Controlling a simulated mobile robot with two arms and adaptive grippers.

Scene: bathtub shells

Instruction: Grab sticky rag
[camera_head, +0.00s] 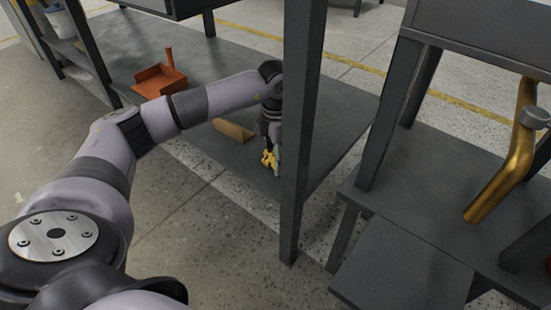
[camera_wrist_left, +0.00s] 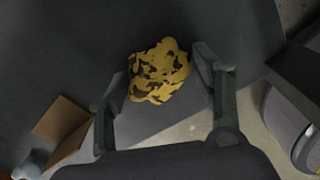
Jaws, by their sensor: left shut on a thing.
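The sticky rag (camera_wrist_left: 160,72) is a crumpled yellow cloth with dark brown stains. In the left wrist view it sits between the two fingers of my left gripper (camera_wrist_left: 160,85), which is shut on it. In the head view the rag (camera_head: 268,159) shows as a small yellow patch at the fingertips of my left gripper (camera_head: 271,158), low over the dark lower shelf (camera_head: 230,60). A dark post partly hides the area right of the gripper. My right gripper is not in view.
An orange-red dustpan (camera_head: 160,80) lies farther back on the shelf. A brown cardboard piece (camera_head: 233,131) is just left of the gripper. The dark upright post (camera_head: 303,130) stands close on the right. A gold bent pipe (camera_head: 512,160) is on the right bench.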

